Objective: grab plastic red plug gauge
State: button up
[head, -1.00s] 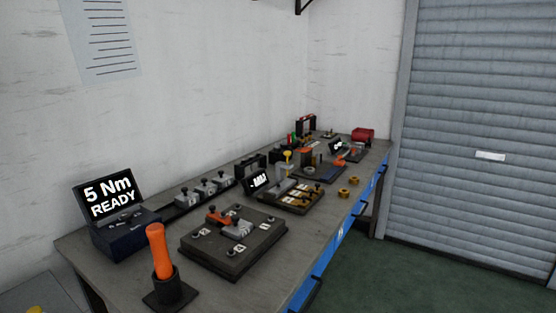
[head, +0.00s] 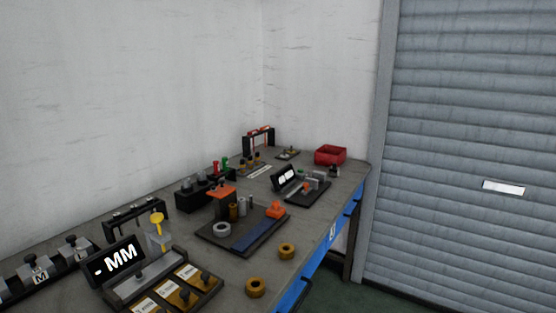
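A small upright red piece (head: 214,168), which looks like the red plug gauge, stands in a dark block (head: 186,201) on the workbench, left of the middle of the head view. A green piece (head: 225,163) of similar shape stands just right of it. Both are small, so details are hard to tell. My gripper is not in view.
The workbench (head: 320,212) runs along the wall. In front of the block is a dark plate (head: 262,240) with orange parts. A display reading "- MM" (head: 118,260) stands nearer. Two brass rings (head: 256,287) lie near the front edge. A red bin (head: 330,155) is at the far end.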

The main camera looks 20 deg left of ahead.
aim_at(217, 163)
jog(key=i, duration=0.9)
jog(key=i+l, duration=0.1)
jog(key=i, duration=0.8)
jog(key=j+u, duration=0.05)
